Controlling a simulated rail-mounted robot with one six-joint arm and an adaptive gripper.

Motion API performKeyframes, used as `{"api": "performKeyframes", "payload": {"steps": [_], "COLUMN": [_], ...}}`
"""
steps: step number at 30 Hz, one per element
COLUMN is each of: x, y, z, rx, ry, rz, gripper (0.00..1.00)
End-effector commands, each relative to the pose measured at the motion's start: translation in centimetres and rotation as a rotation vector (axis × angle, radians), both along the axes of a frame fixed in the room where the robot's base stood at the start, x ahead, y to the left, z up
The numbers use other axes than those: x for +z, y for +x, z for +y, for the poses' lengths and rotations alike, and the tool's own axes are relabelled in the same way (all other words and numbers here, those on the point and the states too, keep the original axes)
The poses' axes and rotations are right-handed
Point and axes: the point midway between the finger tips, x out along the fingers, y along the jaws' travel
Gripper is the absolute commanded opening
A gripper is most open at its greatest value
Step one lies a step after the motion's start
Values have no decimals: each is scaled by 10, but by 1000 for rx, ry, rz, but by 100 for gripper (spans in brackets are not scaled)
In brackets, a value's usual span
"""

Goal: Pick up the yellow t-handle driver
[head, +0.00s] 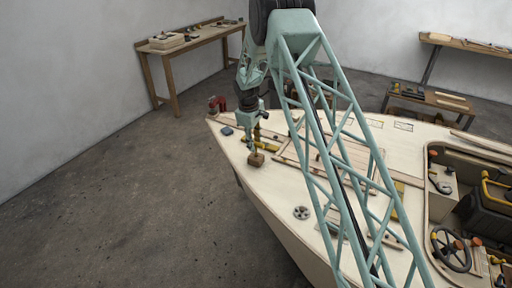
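My gripper (253,146) points down over the bow end of the plywood deck, just above and behind a small brown block (256,160). A small yellow piece (257,133) shows right beside the fingers; it may be the t-handle driver, but it is too small and too covered to be sure. Another yellow item (272,148) lies on the deck just right of the gripper, partly hidden by my arm. I cannot tell whether the fingers are apart or closed, or whether they touch anything.
The pale plywood deck (275,187) has a round grey disc (301,213), red clamps (217,103) and a dark blue item (227,131). Wooden strips lie behind my arm. The cockpit with a steering wheel (451,249) is at right. A workbench (190,38) stands at the back left.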

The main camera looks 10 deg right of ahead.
Motion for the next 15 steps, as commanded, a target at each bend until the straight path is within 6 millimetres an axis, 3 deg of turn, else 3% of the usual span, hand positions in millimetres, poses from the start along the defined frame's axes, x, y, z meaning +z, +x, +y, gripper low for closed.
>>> {"api": "performKeyframes", "payload": {"steps": [15], "x": [-6], "y": [1], "z": [-1], "rx": [0], "ry": [0], "rz": [0], "gripper": [28]}}
